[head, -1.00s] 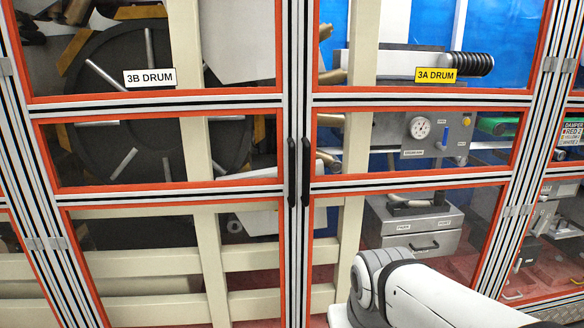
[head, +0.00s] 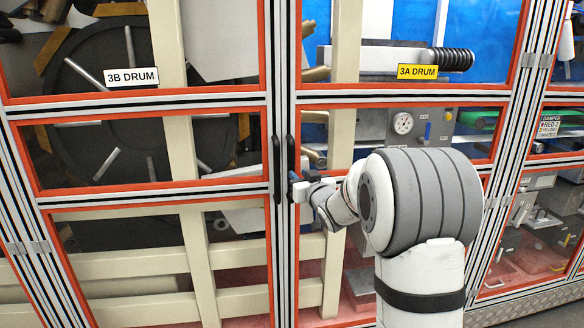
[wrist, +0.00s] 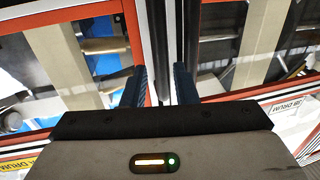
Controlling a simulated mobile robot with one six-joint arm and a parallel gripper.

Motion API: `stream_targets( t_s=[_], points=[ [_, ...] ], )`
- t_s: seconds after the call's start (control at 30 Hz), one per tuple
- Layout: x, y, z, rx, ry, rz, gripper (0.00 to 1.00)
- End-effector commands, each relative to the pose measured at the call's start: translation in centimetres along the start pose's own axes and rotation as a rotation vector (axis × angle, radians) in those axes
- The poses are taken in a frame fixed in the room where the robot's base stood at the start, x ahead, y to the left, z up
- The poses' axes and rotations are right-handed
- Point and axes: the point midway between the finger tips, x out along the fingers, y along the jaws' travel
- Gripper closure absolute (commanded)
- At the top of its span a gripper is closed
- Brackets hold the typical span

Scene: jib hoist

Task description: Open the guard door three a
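Guard door 3A (head: 400,98) is the right one of a closed pair, a clear-paneled door with an orange-edged frame and a yellow "3A DRUM" label (head: 417,71). Its black vertical handle (head: 291,155) is at its left edge, beside the 3B door's handle (head: 277,156). My gripper (head: 298,184) is at the lower part of the 3A handle. In the upside-down wrist view, my gripper (wrist: 159,80) has its blue fingers apart, with the dark 3A handle (wrist: 158,45) between them and gaps on both sides. Contact cannot be told.
Guard door 3B (head: 140,103), with a white label (head: 131,77), is closed on the left. Behind the panels are a large dark drum (head: 95,90), cream posts and a gauge box (head: 403,122). My arm covers part of door 3A. Another paneled bay (head: 560,150) stands at right.

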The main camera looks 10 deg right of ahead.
Motion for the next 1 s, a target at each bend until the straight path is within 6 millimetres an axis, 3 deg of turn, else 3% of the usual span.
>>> stream_targets(
  t_s=[0.3, 0.5, 0.83, 1.0],
  points=[
    [4.8, 0.0, -0.1, 0.001, -0.001, 0.0, 0.74],
    [6.8, 0.0, -0.1, 0.0, 0.0, 0.001, 0.74],
    [7.1, 0.1, 0.0, 0.0, -0.001, 0.003, 0.74],
    [7.1, 0.1, 0.0, 0.0, -0.001, 0.003, 0.87]
  ],
)
